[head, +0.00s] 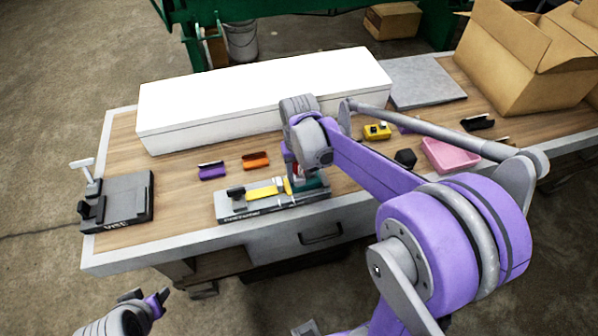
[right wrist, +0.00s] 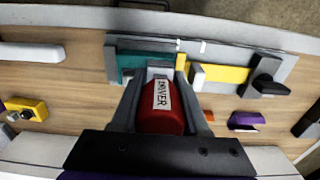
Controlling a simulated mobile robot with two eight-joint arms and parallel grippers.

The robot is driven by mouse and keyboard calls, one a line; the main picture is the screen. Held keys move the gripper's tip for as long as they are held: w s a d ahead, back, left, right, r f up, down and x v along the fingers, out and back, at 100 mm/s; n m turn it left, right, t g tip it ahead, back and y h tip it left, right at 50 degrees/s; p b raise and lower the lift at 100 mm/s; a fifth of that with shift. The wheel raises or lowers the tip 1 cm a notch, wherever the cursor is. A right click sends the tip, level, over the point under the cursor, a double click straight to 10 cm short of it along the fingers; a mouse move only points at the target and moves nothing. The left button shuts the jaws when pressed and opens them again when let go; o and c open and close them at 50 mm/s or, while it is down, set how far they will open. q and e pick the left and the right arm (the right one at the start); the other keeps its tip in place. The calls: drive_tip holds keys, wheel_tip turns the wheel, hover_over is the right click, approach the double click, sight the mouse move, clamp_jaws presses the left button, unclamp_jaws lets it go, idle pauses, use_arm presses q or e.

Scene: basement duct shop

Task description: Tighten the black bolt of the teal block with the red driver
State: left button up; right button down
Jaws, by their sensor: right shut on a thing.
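The red driver (right wrist: 168,120), labelled "DRIVER", is between the fingers of my right gripper (right wrist: 160,85). The gripper is shut on it. In the head view a little red of the driver shows at my right gripper (head: 296,172), over the right end of the grey fixture. The teal block (right wrist: 127,63) sits in that fixture (head: 240,213); its edge also shows in the head view (head: 312,184). The black bolt is not visible, and I cannot tell whether the driver's tip touches it. My left gripper (head: 158,300) is off the bench at lower left; its opening is unclear.
The fixture also holds a yellow bar (head: 262,192) and a black clamp handle (head: 236,193). A vise (head: 130,200) stands at left. Purple (head: 211,171) and orange (head: 256,161) pieces lie behind the fixture. A long white box (head: 230,105), pink tray (head: 450,155) and cardboard box (head: 510,75) stand around.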

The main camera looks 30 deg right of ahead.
drive_tip(key=shift+m, duration=1.8)
drive_tip(key=shift+m, duration=0.7)
drive_tip(key=shift+a+m+b, duration=0.1)
drive_tip(key=shift+m+b, duration=0.2)
drive_tip(key=shift+m, duration=0.7)
drive_tip(key=m, duration=0.3)
drive_tip(key=shift+w+m, duration=0.1)
drive_tip(key=shift+m, duration=0.2)
